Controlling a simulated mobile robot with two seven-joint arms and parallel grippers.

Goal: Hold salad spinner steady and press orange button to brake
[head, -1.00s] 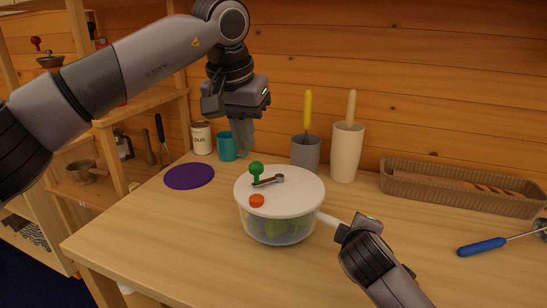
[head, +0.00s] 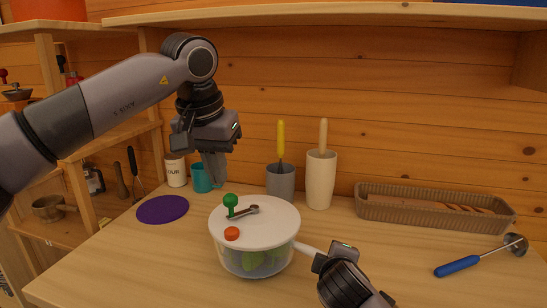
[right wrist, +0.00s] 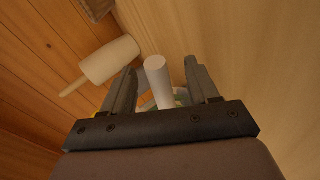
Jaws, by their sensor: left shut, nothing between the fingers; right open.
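The salad spinner (head: 282,228) stands upright on the table, with a white lid, a clear bowl and green contents. On its lid are the orange button (head: 232,233), a green knob (head: 230,201) and a metallic crank arm. A white handle (head: 309,249) sticks out to the right. My left gripper (head: 215,181) is shut and empty, pointing down above and behind the lid's left side, apart from the button. My right gripper (right wrist: 160,78) is open, its fingers on either side of the white handle (right wrist: 158,84). In the head view its fingertips are hidden.
A purple disc (head: 162,209) lies at the left. A teal mug (head: 201,180), a grey holder (head: 281,182) and a cream holder (head: 320,180) stand behind the spinner. A wicker basket (head: 430,209) and a blue-handled ladle (head: 458,265) are at the right.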

